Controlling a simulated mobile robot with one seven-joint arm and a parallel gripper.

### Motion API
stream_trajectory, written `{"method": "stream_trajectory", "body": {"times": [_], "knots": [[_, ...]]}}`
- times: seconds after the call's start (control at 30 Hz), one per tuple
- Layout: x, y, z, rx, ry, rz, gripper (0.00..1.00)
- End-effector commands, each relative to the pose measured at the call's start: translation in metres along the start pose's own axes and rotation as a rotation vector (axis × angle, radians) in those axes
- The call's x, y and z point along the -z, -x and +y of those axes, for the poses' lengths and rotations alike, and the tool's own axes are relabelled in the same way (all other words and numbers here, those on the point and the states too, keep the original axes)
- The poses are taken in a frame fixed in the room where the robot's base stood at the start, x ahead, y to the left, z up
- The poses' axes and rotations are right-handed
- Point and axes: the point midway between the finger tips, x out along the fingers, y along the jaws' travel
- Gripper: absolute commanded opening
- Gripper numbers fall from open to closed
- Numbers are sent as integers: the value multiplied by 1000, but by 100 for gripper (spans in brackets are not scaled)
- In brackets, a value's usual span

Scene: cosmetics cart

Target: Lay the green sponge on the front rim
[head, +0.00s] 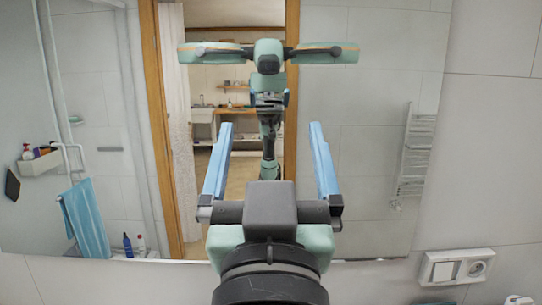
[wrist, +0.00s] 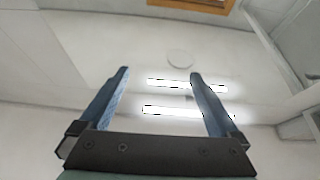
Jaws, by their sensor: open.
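My gripper (head: 271,126) is raised in the middle of the head view, its two blue fingers spread wide and pointing up. It also shows open in the wrist view (wrist: 160,73), with nothing between the fingers. I cannot make out the green sponge for certain in either view. A small green-teal patch (head: 437,302) is cut off at the bottom edge of the head view, too little to identify. The front rim is not in view.
A large mirror (head: 375,120) fills most of the head view and reflects my own body, a doorway and a blue towel (head: 85,220). A white wall fixture (head: 456,267) is at lower right. The wrist view shows the ceiling with bright lights (wrist: 187,112).

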Motion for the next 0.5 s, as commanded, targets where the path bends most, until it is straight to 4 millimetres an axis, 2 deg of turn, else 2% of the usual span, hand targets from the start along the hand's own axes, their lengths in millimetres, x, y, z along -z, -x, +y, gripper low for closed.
{"method": "stream_trajectory", "body": {"times": [0.03, 0.1, 0.2, 0.3, 0.5], "knots": [[38, 4, 0, -1, -1, 113, 97], [76, 11, 1, -3, -2, 231, 97], [108, 20, 1, -4, -3, 335, 97], [121, 25, 2, -5, -4, 378, 97], [121, 25, 1, -4, -4, 379, 97]]}}
